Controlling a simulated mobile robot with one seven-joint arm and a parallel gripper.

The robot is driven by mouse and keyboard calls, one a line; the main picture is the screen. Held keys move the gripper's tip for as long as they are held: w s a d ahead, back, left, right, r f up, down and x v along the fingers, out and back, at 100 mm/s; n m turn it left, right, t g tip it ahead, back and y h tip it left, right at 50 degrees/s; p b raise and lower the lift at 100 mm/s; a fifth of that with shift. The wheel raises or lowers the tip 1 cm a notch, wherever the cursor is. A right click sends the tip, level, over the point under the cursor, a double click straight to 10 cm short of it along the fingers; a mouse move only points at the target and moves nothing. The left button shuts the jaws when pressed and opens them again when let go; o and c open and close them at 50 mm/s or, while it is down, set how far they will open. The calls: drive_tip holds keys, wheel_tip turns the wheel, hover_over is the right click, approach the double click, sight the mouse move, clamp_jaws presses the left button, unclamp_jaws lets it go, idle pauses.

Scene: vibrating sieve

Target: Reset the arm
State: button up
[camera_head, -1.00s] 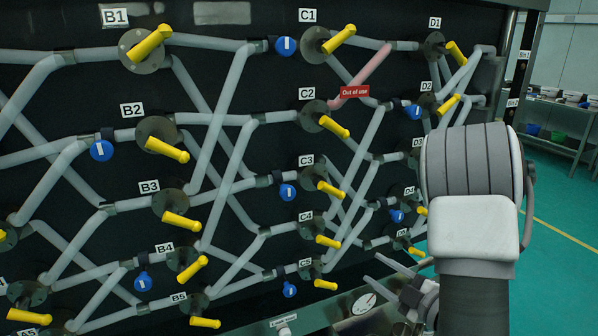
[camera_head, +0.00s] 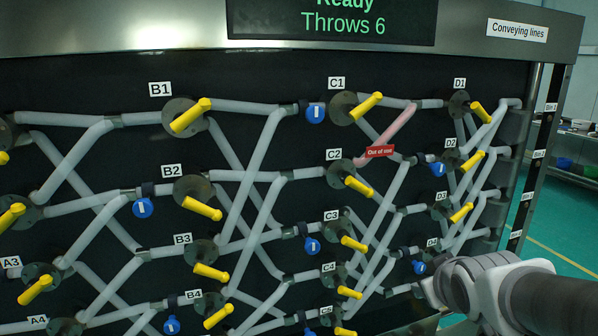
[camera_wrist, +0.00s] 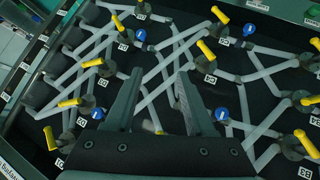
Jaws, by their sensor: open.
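My gripper (camera_wrist: 160,78) shows in the wrist view with its two dark fingers apart and nothing between them. It points at the panel of pipes and yellow levers, which appears upside down there; I cannot tell the exact distance. In the head view my arm reaches in from the lower right corner, in front of the panel's lower right part. The gripper itself is hard to make out there, and the arm hides some of the lower D-column levers.
The black panel carries grey pipes, yellow levers such as B1 (camera_head: 190,116) and C1 (camera_head: 366,107), and blue tags (camera_head: 315,113). A red "Out of use" tag (camera_head: 380,152) marks one pinkish pipe. A screen (camera_head: 331,20) reads "Ready, Throws 6". Green floor lies open at right.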

drive_tip(key=s+a+r+m+g+y+p, duration=0.1)
drive_tip(key=s+a+r+g, duration=0.1)
drive_tip(key=s+a, duration=0.2)
drive_tip(key=s+a+r+m+g+y+p, duration=0.1)
drive_tip(key=s+a, duration=0.4)
drive_tip(key=s, duration=0.6)
drive_tip(key=shift+s+r+m+g, duration=0.3)
drive_tip(key=shift+r+m+g, duration=0.2)
drive_tip(key=shift+m+g, duration=0.1)
